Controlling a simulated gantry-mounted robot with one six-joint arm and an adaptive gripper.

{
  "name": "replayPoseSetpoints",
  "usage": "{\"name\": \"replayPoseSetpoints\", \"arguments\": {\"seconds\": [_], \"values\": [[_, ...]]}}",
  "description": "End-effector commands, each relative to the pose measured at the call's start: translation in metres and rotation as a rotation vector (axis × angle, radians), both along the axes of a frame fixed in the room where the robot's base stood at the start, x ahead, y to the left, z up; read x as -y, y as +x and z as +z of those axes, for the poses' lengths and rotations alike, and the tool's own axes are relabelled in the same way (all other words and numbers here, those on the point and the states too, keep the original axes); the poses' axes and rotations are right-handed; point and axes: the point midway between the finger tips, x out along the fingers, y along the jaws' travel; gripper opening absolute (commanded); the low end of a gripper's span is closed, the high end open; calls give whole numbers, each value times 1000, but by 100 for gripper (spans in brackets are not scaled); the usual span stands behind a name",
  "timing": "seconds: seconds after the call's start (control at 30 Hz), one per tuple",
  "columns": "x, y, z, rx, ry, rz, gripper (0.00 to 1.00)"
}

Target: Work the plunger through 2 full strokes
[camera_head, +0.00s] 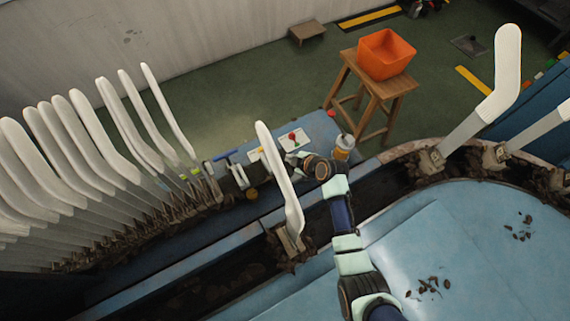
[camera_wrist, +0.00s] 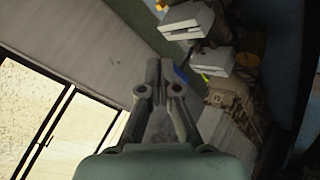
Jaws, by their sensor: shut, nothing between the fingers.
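A small pump-like canister (camera_head: 343,147) with a pale body and an orange band stands on the blue bench edge, just right of my wrist. A red knob (camera_head: 332,114) above it looks like the top of its plunger; the rod is too small to make out clearly. My gripper (camera_head: 290,158) points left over the bench, apart from the canister and the knob. In the wrist view my gripper (camera_wrist: 158,66) shows with its fingers together and nothing between them. I cannot make out the canister in the wrist view.
A white panel with a red-tipped lever (camera_head: 293,138) lies beyond my gripper. An upright white sock form (camera_head: 275,165) stands close on the left. Several more forms line the left and right. An orange bin (camera_head: 386,54) sits on a wooden stool (camera_head: 376,93) behind.

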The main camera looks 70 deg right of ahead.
Motion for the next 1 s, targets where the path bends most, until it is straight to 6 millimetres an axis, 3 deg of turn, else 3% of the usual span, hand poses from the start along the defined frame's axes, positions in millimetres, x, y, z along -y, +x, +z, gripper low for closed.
{"name": "replayPoseSetpoints", "arguments": {"seconds": [0.27, 0.8, 1.0], "values": [[0, 0, -8, 0, 0, 0, 0], [0, 0, -81, 0, -1, 1, 0], [0, 0, -89, 0, -1, 1, 0]]}}
